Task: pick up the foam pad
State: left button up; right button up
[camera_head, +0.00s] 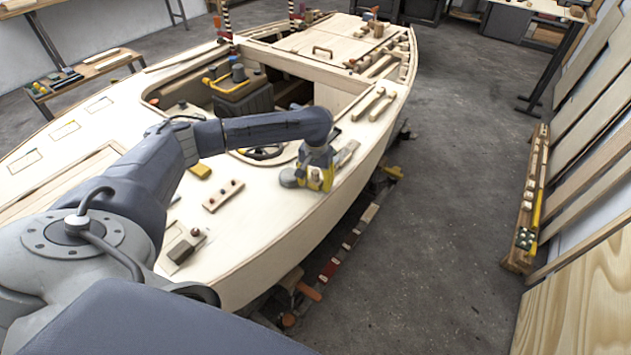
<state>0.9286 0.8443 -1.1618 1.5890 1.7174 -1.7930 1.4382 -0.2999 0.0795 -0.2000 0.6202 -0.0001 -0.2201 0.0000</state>
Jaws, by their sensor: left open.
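My left arm reaches in from the left over the pale plywood deck (250,255). Its gripper (316,172) points down at the right side of the deck and is open. A yellow and grey item (292,178) is right at the gripper; I cannot tell whether they touch. A small yellow block (200,171) lies flat on the deck to the left of the gripper, beyond the forearm's near side. It may be the foam pad, but it is too small to be sure. My right gripper is not in view.
A wooden strip with pegs (223,195) and a small grey and red item (187,245) lie on the near deck. A round opening with a wheel (262,152) and an open cockpit with a dark box (243,97) lie beyond.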

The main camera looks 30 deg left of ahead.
aim_at(316, 171)
pick_arm(q)
grip_shut()
dwell(0.3)
jog(key=shift+r, duration=0.1)
notch_tip(316, 171, up, 20)
dwell(0.7)
jog(key=c, duration=0.6)
grip_release()
jog(key=c, duration=0.5)
